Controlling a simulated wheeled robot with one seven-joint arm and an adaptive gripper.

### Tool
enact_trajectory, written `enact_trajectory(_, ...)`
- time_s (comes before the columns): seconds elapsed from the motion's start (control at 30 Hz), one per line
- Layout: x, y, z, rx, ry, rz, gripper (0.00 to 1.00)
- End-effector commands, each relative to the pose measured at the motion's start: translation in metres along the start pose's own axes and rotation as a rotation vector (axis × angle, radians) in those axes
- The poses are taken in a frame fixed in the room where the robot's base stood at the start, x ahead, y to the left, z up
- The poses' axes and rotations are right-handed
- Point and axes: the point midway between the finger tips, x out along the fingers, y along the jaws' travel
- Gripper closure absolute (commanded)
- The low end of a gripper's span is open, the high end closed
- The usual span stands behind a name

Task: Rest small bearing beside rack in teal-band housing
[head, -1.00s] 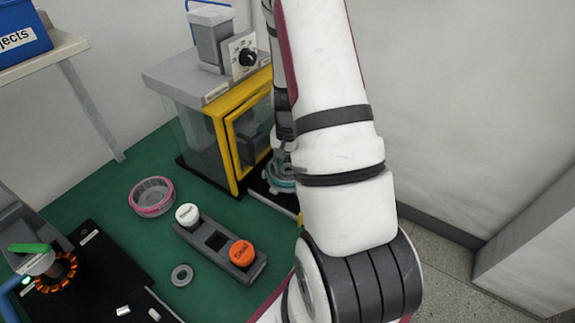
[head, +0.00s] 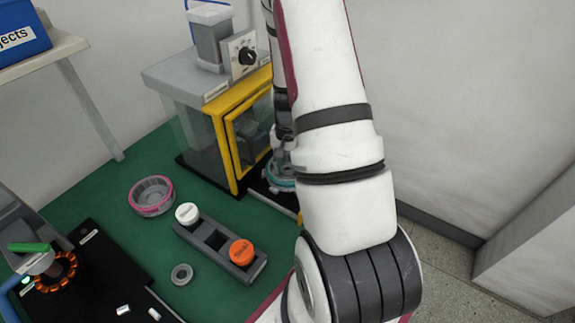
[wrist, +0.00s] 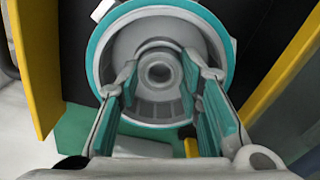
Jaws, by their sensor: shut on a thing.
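The teal-band housing (wrist: 101,45) is a grey round cup with a teal rim, on the dark floor at the yellow-framed box; it also shows in the head view (head: 279,184), partly behind my arm. My gripper (wrist: 160,76) reaches into it, with one finger on each side of its grey centre, and is shut on it. The exact contact is hard to see. The small bearing (head: 174,279), a grey ring, lies flat on the green mat in front of the rack (head: 211,237), apart from my gripper.
The rack holds a white cap (head: 187,213) and an orange cap (head: 242,252), with an empty slot between. A pink-rimmed housing (head: 133,199) stands to its left. The yellow-framed box (head: 232,160) stands close beside my gripper. A black mat (head: 105,265) lies at the lower left.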

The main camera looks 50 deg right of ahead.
Motion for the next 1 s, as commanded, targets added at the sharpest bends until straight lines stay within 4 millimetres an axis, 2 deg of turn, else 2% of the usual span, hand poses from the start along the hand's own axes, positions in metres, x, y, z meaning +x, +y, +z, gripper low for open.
enact_trajectory(0.27,0.001,0.0,0.0,0.0,-0.001,0.001,1.0)
enact_trajectory(0.3,0.001,0.0,0.0,0.0,-0.001,0.001,0.65)
enact_trajectory(0.4,0.001,0.0,0.0,0.0,-0.001,0.001,0.44)
enact_trajectory(0.77,-0.002,0.0,0.0,0.0,0.0,0.0,0.44)
enact_trajectory(0.87,-0.012,-0.001,-0.001,-0.001,0.002,-0.001,0.44)
enact_trajectory(1.0,-0.036,-0.001,-0.001,-0.002,0.004,-0.002,0.44)
